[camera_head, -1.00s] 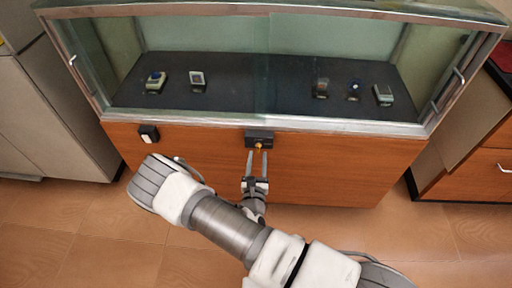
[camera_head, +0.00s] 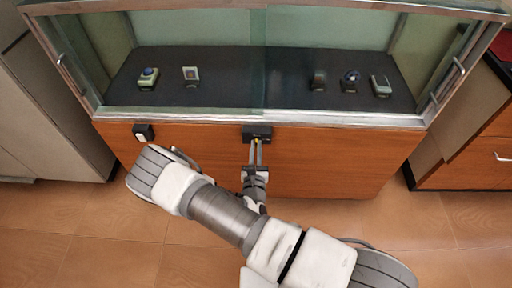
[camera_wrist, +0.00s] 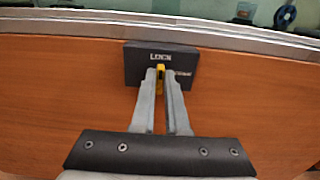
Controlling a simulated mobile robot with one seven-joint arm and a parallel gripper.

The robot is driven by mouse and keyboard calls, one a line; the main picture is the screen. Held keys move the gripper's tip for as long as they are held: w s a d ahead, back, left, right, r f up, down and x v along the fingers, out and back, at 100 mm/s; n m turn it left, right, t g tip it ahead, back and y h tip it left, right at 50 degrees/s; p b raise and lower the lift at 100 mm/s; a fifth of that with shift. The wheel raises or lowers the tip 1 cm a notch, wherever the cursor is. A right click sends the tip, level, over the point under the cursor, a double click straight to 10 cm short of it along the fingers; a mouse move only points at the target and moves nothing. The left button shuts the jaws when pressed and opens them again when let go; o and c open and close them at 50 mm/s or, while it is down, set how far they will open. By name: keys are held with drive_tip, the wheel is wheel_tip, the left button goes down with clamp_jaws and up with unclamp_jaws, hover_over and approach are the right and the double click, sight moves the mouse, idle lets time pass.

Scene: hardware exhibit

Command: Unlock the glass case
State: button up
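The glass case (camera_head: 270,118) stands ahead, its clear upper part set on a wooden base (camera_head: 330,160). A dark lock box (camera_head: 257,131) is fixed to the base just under the metal rim. In the wrist view the lock box (camera_wrist: 134,66) reads "LOCK", with smaller unreadable lettering at its right. A small yellow knob (camera_wrist: 161,76) stands out of its front, roughly upright. My gripper (camera_wrist: 160,78) has one finger on each side of the knob, and the knob fills the narrow gap at the tips. My gripper also shows in the head view (camera_head: 257,147).
Several small gadgets stand on the case's dark shelf (camera_head: 230,98) behind glass. A small black-and-white switch-like device (camera_head: 144,132) is on the base at left. A grey cabinet (camera_head: 60,120) stands left and a wooden drawer unit (camera_head: 480,150) right. Floor in front is clear.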

drive_tip(key=shift+m+p, duration=0.3)
drive_tip(key=shift+p, duration=0.05)
clamp_jaws()
drive_tip(key=shift+d+f+m+p, duration=0.1)
drive_tip(key=shift+m+p, duration=2.05)
drive_tip(key=shift+m, duration=2.15)
drive_tip(key=shift+d+f+m+p, duration=0.1)
drive_tip(key=shift+m+p, duration=2.05)
drive_tip(key=shift+m, duration=2.15)
drive_tip(key=o, duration=0.6)
unclamp_jaws()
drive_tip(key=shift+o, duration=0.2)
drive_tip(key=shift+s+a, duration=0.1)
